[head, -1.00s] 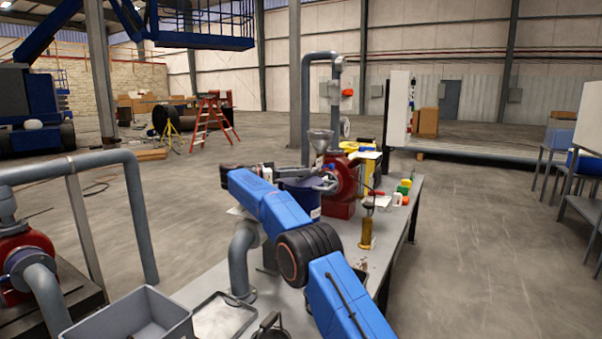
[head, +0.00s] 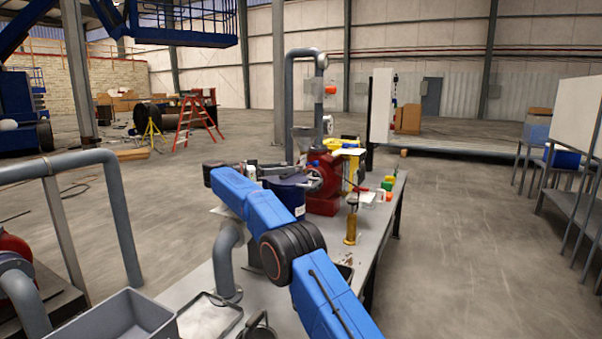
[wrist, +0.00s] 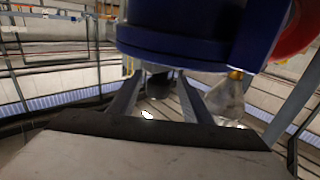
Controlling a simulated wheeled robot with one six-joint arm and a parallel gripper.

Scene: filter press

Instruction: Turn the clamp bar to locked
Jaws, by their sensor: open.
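The filter press shows in the head view as a dark blue round vessel (head: 286,194) on the bench, partly behind my blue arm. A grey metal bar, seemingly the clamp bar (head: 306,179), lies across its top; its exact angle is hard to read. In the wrist view, which looks upside down, the blue vessel (wrist: 185,30) fills the top middle. My gripper (wrist: 157,90) is open there, its two dark fingers pointing toward the vessel's top edge. A dark rounded piece (wrist: 160,84) shows between the fingers, apparently not gripped. I cannot tell whether it is the bar.
A red pump housing (head: 322,190) stands right behind the vessel. A brass-coloured cylinder (head: 351,228) and small coloured items (head: 387,185) stand on the bench's right side. A grey bin (head: 125,318) and a tray (head: 210,317) are near.

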